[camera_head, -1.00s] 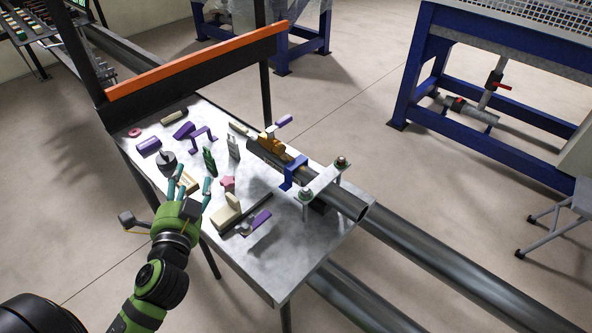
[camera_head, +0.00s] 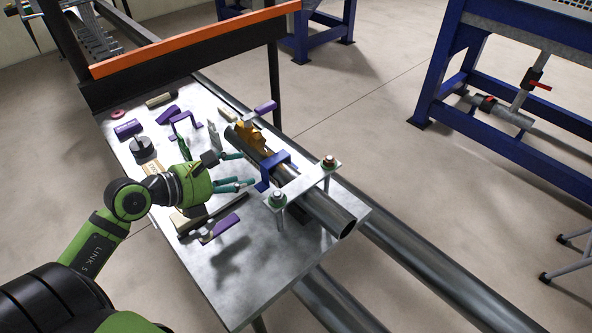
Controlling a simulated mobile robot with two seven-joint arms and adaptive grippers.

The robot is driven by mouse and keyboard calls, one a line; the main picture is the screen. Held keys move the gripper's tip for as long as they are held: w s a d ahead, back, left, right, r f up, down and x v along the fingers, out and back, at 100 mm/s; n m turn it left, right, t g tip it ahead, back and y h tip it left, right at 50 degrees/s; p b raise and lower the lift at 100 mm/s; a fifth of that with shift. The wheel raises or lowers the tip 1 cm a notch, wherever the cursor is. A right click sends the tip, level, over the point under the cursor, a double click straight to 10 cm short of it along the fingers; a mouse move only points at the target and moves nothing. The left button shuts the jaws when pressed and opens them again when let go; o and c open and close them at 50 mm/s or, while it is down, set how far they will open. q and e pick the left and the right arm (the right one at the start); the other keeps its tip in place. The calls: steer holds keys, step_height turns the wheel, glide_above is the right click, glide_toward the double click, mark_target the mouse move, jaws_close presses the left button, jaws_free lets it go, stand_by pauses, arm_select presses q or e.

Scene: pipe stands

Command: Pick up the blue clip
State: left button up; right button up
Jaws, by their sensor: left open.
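The blue clip (camera_head: 272,170) sits over the grey pipe (camera_head: 318,207), between an orange-yellow clamp and a bolted metal bracket. My left gripper (camera_head: 240,170) comes in from the left with its teal fingers spread apart and nothing between them. It is just left of the clip, with its fingertips pointing toward it. A small gap seems to separate the fingertips from the clip. My right gripper is not in view.
The metal table (camera_head: 225,285) also holds the orange-yellow clamp (camera_head: 250,140), the bolted bracket (camera_head: 304,186), a purple-handled tool (camera_head: 220,228) and a purple bracket (camera_head: 184,125). An orange-topped rail (camera_head: 195,41) runs along the back. The table's front is clear.

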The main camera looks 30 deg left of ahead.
mark_target(263, 169)
arm_select(q)
steer(key=p+x, duration=0.2)
steer(key=x, duration=0.2)
steer(key=shift+f, duration=0.25)
steer(key=shift+p+x, duration=0.4)
steer(key=shift+x, duration=0.55)
steer(key=shift+w+f, duration=0.25)
steer(key=shift+f, duration=0.15)
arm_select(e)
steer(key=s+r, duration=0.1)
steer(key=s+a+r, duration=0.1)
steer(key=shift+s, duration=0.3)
arm_select(q)
steer(key=shift+s, duration=0.15)
steer(key=c, duration=1.1)
steer(key=shift+r, duration=0.15)
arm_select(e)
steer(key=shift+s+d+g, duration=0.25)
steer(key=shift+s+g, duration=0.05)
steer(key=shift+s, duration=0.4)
